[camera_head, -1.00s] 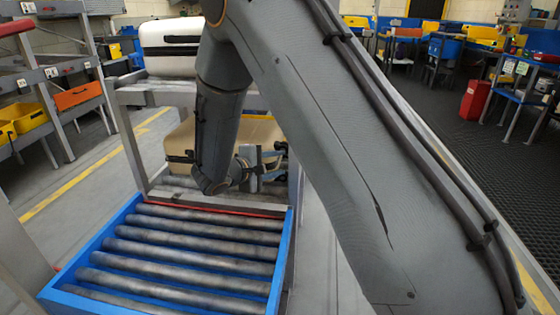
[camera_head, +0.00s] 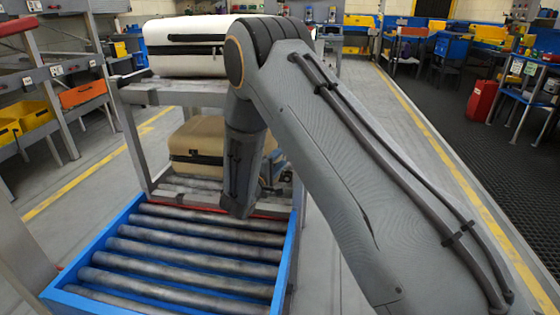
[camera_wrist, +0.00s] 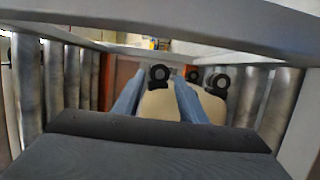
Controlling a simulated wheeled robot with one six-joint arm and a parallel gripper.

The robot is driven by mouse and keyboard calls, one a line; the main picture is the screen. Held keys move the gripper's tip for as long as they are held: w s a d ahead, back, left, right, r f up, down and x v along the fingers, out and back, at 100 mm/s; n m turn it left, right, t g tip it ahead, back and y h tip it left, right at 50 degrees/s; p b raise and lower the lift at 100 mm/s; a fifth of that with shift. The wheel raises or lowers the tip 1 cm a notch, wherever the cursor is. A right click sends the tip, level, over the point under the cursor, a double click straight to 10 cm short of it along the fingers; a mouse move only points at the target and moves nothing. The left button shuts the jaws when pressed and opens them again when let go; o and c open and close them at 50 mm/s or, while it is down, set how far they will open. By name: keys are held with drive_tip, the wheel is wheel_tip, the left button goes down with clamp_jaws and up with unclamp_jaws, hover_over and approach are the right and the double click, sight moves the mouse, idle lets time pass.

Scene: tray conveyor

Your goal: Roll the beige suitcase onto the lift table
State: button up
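The beige suitcase (camera_head: 205,135) lies on the lower roller level of the rack, just beyond the lift table, partly hidden by my arm. In the wrist view the beige suitcase (camera_wrist: 162,107) shows between and beyond my fingers, with dark round wheels near its far end. The lift table (camera_head: 62,283) has a blue frame and bare grey rollers, with a red strip at its rack end. My gripper (camera_wrist: 158,82) has its two blue fingers apart with a gap between them. No clear grip on the suitcase shows. In the head view my arm hides the gripper.
A white suitcase (camera_head: 190,60) lies on the rack's upper level (camera_head: 170,93), above the beige one. Grey rack posts flank the lower opening. In the wrist view a grey beam (camera_wrist: 190,22) crosses close by. Open floor lies right of the lift table.

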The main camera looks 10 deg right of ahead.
drive_tip(key=b+x, duration=0.1)
drive_tip(key=x, duration=0.6)
clamp_jaws()
drive_tip(key=shift+f, duration=0.1)
idle(1.3)
